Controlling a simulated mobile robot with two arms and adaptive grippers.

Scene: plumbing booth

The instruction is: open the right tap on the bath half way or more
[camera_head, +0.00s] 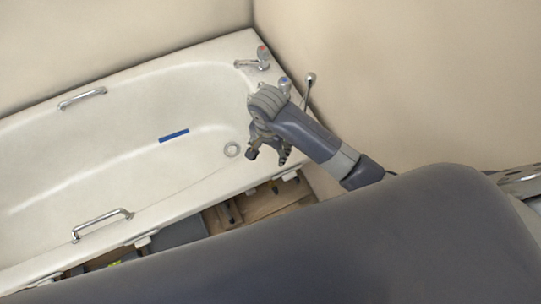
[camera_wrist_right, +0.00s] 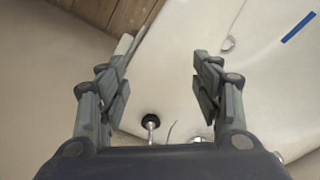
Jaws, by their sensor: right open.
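The white bath (camera_head: 80,130) lies along the wall, with its taps at the right end in the head view. One tap (camera_head: 262,58) with a red-marked top stands at the far corner. The other tap (camera_head: 285,84), with a blue-marked top, shows only in part behind my right gripper. My right gripper (camera_head: 268,155) points down over the bath's near right corner, nearer to me than the blue-topped tap. It is open and empty; in the wrist view its fingers (camera_wrist_right: 160,85) stand wide apart. My left gripper is not in view.
A thin chrome rod with a round end (camera_head: 310,78) stands right of the taps, close to my right arm. A black knob on a chrome stem (camera_wrist_right: 150,121) shows low in the wrist view. Grab rails (camera_head: 103,222) line the bath sides. A blue strip (camera_head: 174,135) lies inside.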

